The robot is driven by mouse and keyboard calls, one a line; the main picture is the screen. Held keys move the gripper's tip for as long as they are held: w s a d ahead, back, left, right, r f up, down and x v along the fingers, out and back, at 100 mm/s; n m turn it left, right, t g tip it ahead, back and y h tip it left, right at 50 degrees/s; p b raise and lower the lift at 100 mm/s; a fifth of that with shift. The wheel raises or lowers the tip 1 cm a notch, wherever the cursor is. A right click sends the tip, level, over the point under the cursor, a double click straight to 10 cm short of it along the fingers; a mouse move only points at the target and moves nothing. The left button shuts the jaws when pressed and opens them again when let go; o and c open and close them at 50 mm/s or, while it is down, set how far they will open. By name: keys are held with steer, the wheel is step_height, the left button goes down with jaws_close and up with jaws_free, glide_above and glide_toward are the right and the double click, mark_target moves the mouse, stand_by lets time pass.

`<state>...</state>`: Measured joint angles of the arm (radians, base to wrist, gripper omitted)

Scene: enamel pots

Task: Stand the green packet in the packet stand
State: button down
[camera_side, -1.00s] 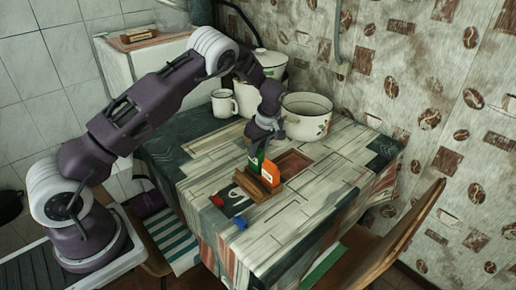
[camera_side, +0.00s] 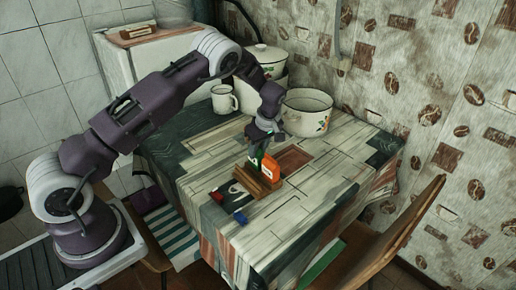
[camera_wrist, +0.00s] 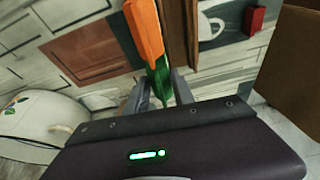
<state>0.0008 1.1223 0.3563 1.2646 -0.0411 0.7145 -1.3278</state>
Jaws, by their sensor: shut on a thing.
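The green packet (camera_wrist: 161,82) is thin and upright between the two fingers of my gripper (camera_wrist: 158,90) in the wrist view. In the side view my gripper (camera_side: 257,151) is shut on it, directly above the wooden packet stand (camera_side: 258,183). The packet's green face shows a little below the fingers; its lower edge is hard to make out, so I cannot tell how deep it sits in the stand. An orange packet (camera_side: 271,170) stands in the stand just to the right of the green one. The stand's brown wood (camera_wrist: 179,40) also shows behind the packets in the wrist view.
A white pot (camera_side: 307,113) and a white mug (camera_side: 224,101) stand behind. The table's right part is clear.

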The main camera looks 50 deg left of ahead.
steer(key=shift+f, duration=0.1)
steer(key=c, duration=1)
jaws_free()
steer(key=s+d+r+m+t+h, duration=0.1)
steer(key=s+d+r+m, duration=0.15)
steer(key=r, duration=0.65)
steer(key=s+d+r+m+h, duration=0.1)
steer(key=s+d+r, duration=0.25)
steer(key=r, duration=0.45)
steer(key=s+d+r+m+t, duration=0.1)
steer(key=s+d+r+m, duration=0.2)
steer(key=r, duration=0.6)
steer(key=s+d+r+m+t+h, duration=0.1)
steer(key=s+d+r+m, duration=0.15)
steer(key=s, duration=0.35)
steer(key=s+d+r+m+t, duration=0.1)
steer(key=s+d+r+m, duration=0.1)
steer(key=s+r, duration=0.35)
steer(key=s+d+f+m, duration=0.1)
steer(key=s+f+m, duration=0.1)
steer(key=s, duration=0.6)
steer(key=s+d+f+m+t, duration=0.1)
steer(key=s+m, duration=0.3)
steer(key=s, duration=0.3)
steer(key=shift+s+d+f, duration=0.2)
steer(key=shift+s+f, duration=0.15)
